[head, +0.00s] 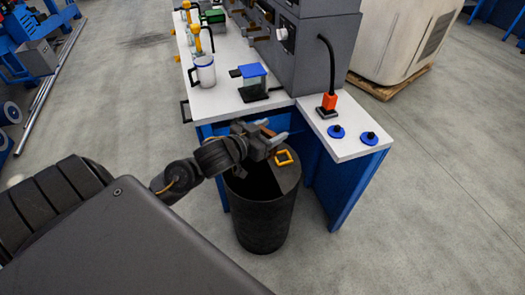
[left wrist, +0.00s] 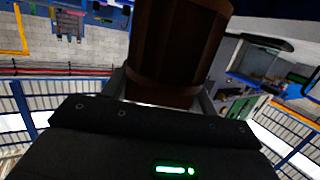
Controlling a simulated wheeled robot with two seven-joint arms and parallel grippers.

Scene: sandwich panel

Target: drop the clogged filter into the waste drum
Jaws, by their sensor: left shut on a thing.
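My left gripper (head: 270,134) is shut on the clogged filter, a brown pleated cylinder. In the left wrist view the filter (left wrist: 175,50) fills the space between the fingers. In the head view only a small brown part of the filter (head: 267,131) shows, as the fingers hide most of it. The waste drum (head: 265,220) is a black cylinder on the floor below the gripper. Its top has a dark opening at the left and a lid part with a yellow square handle (head: 284,157) at the right. The gripper is above the drum's back rim. My right gripper is out of view.
A white-topped blue bench (head: 225,95) stands behind the drum, with a side wing (head: 345,145) at the right.

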